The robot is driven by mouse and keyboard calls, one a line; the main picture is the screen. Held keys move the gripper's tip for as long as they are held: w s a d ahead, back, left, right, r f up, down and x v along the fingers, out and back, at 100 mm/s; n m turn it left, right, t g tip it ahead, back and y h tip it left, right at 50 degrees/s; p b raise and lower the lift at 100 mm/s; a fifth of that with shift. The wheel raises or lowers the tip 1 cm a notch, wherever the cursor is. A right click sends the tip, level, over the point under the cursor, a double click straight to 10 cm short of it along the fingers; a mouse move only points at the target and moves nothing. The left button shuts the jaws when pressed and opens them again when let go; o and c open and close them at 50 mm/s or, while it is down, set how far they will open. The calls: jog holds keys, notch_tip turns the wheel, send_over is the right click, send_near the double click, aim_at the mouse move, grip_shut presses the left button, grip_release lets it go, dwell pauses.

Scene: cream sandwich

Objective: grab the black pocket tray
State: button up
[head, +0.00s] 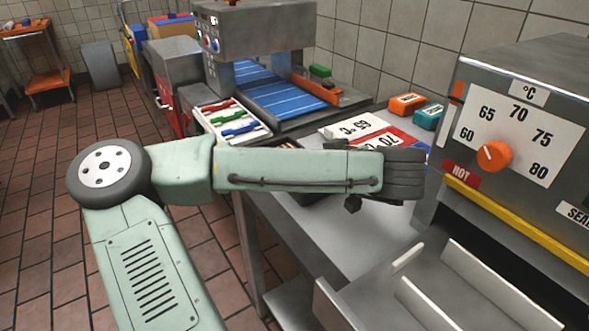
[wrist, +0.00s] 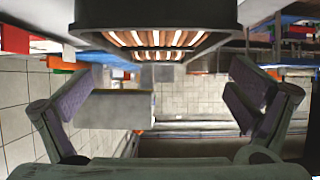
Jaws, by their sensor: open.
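The black pocket tray (wrist: 155,13) shows large at the top of the wrist view, with pale and orange-brown pieces in its slots. In the head view most of the tray (head: 306,199) is hidden behind my arm; a dark edge shows below the arm and some brownish contents show above it. In the wrist view my gripper (wrist: 166,95) is open, its two fingers wide apart with nothing between them. The tray lies beyond the fingers and apart from them. In the head view the fingers are mostly hidden by my wrist.
A white tray with coloured clips (head: 231,118) stands behind my arm. Price cards (head: 352,127), an orange block (head: 406,104) and a teal block (head: 428,117) lie farther back. A steel heater with a dial (head: 520,140) stands at right. The steel counter (head: 350,240) is bare in front of my arm.

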jog(key=x, duration=0.1)
jog(key=p+x, duration=0.1)
jog(key=x, duration=0.1)
jog(key=shift+w+d+f, duration=0.1)
jog(key=shift+w+f, duration=0.05)
jog(key=shift+f, duration=0.25)
jog(key=shift+x, duration=0.8)
jog(key=shift+r, duration=0.1)
jog(key=c, duration=1.2)
